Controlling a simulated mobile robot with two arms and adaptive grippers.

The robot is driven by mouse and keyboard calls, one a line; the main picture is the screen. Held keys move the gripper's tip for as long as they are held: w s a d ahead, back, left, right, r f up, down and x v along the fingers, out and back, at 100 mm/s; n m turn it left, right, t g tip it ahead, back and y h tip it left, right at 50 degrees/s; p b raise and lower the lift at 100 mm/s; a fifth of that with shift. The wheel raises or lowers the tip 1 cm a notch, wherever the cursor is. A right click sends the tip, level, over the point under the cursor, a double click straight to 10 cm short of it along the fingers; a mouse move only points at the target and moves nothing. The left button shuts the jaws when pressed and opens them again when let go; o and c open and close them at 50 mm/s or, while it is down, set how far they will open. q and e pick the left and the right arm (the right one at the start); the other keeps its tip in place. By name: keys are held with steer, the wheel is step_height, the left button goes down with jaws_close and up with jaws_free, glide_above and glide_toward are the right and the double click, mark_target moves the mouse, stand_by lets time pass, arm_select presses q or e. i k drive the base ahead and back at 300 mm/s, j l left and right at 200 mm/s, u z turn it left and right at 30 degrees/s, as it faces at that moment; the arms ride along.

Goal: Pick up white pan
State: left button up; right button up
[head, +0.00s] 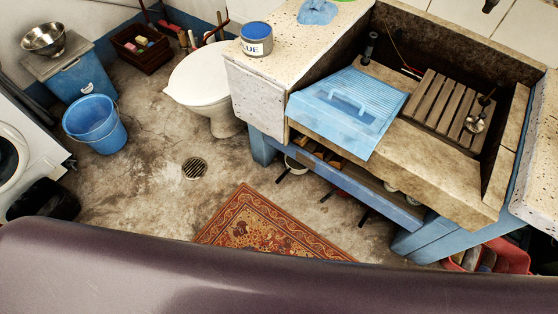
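Under the stone washtrough (440,180), on the lower left side, a white round piece that looks like the white pan (296,164) shows partly beneath the blue frame. A dark handle sticks out toward the floor beside it. More dark handles stick out from under the same shelf further right, and their pans are mostly hidden. Neither of my grippers is in view.
A patterned rug (270,228) lies on the floor before the trough. A white toilet (203,88), a blue bucket (95,123) and a floor drain (195,168) are to the left. A blue washboard (348,108) rests on the trough edge. Floor between bucket and rug is clear.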

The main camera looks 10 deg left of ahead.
mark_target(291, 168)
steer(key=u, duration=1.2)
steer(key=z, duration=1.2)
steer(key=j+z, duration=0.6)
steer(key=z, duration=0.2)
steer(key=j+z, duration=0.35)
steer(key=z, duration=0.25)
steer(key=i, duration=0.3)
steer(key=j+u, duration=0.05)
